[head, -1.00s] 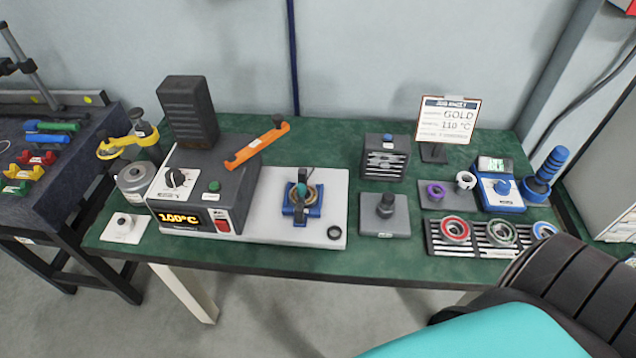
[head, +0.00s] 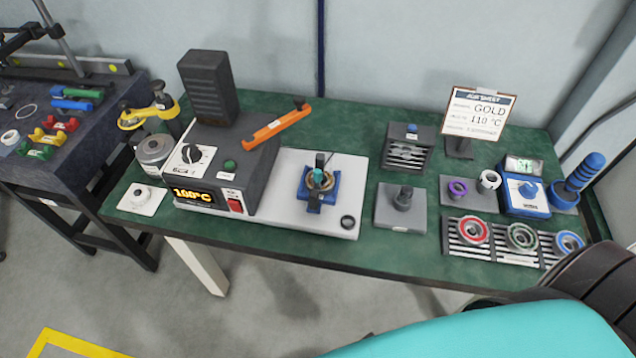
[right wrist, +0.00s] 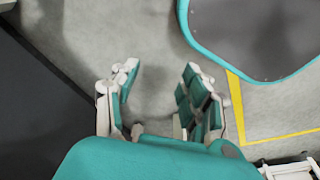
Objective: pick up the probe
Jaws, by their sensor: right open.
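No thing in view is labelled as the probe, and I cannot tell for sure which it is. A small blue fixture (head: 319,188) with a ring sits on the pale plate of the heater unit (head: 225,165), whose display reads 100°C. My right gripper (right wrist: 162,85) is open and empty over grey floor in the right wrist view, away from the bench-top objects. My left gripper is not in view.
A rack (head: 500,242) holds red, green and blue rings at the front right. A grey block (head: 401,208) stands mid-bench. A dark side table (head: 70,170) with coloured parts is at left. My teal arm covers the lower right.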

